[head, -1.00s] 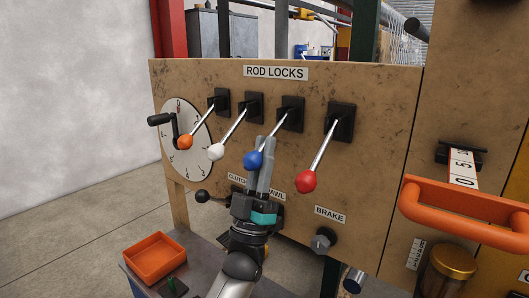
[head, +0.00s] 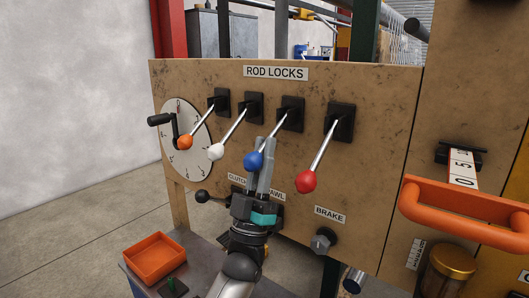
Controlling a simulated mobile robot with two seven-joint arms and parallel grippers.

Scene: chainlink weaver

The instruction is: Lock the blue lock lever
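The blue lock lever (head: 253,160) is on the ROD LOCKS panel, third from the left. Its silver rod slants down and left from a black mount (head: 291,112) to the blue ball. The orange (head: 186,142), white (head: 216,152) and red (head: 306,181) levers slant down the same way. My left gripper (head: 264,152) points up at the blue ball, with one grey finger on each side of it. Part of the ball shows in front of the fingers; whether both fingers press on it is hard to tell. My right gripper is not in view.
The red lever hangs close to the right of my gripper. A BRAKE knob (head: 322,240) is lower right, and an orange handle (head: 465,210) juts out at the far right. An orange tray (head: 155,259) sits on the grey table at lower left.

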